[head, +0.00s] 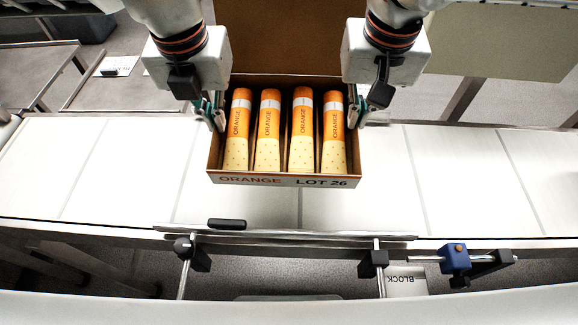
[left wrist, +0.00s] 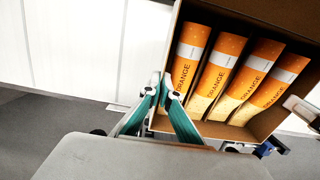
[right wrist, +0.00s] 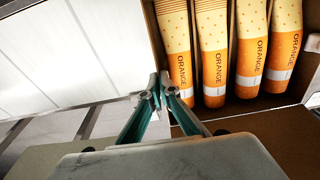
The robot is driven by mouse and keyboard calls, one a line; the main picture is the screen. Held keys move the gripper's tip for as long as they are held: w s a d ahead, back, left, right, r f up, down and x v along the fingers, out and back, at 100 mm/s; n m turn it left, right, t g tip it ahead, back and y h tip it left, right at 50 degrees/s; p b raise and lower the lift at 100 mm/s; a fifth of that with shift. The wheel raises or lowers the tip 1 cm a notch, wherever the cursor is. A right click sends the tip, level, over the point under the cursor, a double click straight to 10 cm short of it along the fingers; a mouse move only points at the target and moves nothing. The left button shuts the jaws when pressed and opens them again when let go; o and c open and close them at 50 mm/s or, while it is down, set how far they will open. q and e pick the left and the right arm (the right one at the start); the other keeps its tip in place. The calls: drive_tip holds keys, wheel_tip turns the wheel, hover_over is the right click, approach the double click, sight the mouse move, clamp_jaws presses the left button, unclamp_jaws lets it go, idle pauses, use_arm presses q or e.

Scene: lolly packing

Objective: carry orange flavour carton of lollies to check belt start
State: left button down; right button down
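The open orange-flavour carton (head: 283,180) is over the white belt in the middle of the head view, its front reading ORANGE LOT 26. Four-side-by-side orange and cream lolly tubes (head: 268,130) lie in it, with their ORANGE labels showing. My left gripper (head: 216,114) is shut on the carton's left wall; its teal fingers also show in the left wrist view (left wrist: 166,86). My right gripper (head: 355,113) is shut on the right wall, and its fingers meet at the wall in the right wrist view (right wrist: 156,90). I cannot tell whether the carton's underside touches the belt.
The white belt (head: 80,165) is clear on both sides of the carton. A rail with black clamps (head: 290,236) runs along its near edge, with a blue clamp (head: 455,258) at the right. A card marked BLOCK (head: 405,283) lies below. A grey table stands back left (head: 110,85).

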sight(349, 150)
use_arm(q)
drive_tip(key=shift+f+b, duration=0.4)
drive_tip(key=shift+f, duration=0.2)
drive_tip(key=shift+w, duration=0.2)
use_arm(e)
drive_tip(key=shift+w+d+f, duration=0.1)
drive_tip(key=shift+w+f, duration=0.05)
drive_tip(key=shift+f, duration=0.45)
use_arm(q)
drive_tip(key=shift+s, duration=0.15)
